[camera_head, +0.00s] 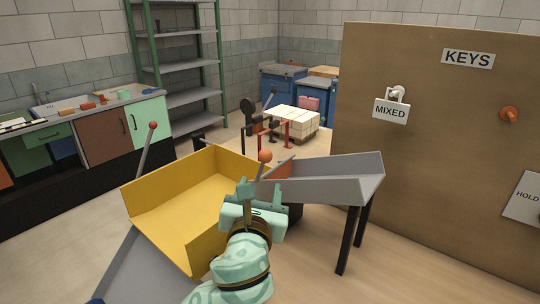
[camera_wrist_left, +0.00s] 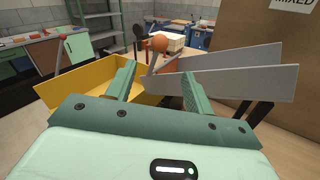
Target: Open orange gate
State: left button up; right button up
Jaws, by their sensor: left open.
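The orange gate (camera_head: 283,170) is a flat orange panel standing at the inner end of the grey chute (camera_head: 345,180). It also shows in the left wrist view (camera_wrist_left: 171,72), partly hidden by the chute wall. A lever with an orange ball knob (camera_head: 265,156) stands beside it; the knob also shows in the left wrist view (camera_wrist_left: 159,44). My left gripper (camera_head: 259,188) is open just in front of the lever. In the left wrist view, the lever rod stands between and beyond the fingertips (camera_wrist_left: 157,68). I cannot tell whether they touch it. My right gripper is not in view.
A yellow tray (camera_head: 140,198) lies left of my gripper, with a red-knobbed lever (camera_head: 153,125) at its far left. A brown board (camera_head: 440,140) with signs stands right. A pallet of pale bricks (camera_head: 293,123) sits behind. Open floor lies at the front right.

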pick_arm(q)
jog(key=b, duration=0.1)
send_near(264, 161)
jog(key=w, duration=0.2)
jog(key=w+b, duration=0.1)
jog(key=w, duration=0.3)
jog(key=w+b, duration=0.2)
jog(key=w, duration=0.3)
jog(key=shift+d, duration=0.2)
jog(key=shift+w, duration=0.45)
jog(key=shift+r, duration=0.15)
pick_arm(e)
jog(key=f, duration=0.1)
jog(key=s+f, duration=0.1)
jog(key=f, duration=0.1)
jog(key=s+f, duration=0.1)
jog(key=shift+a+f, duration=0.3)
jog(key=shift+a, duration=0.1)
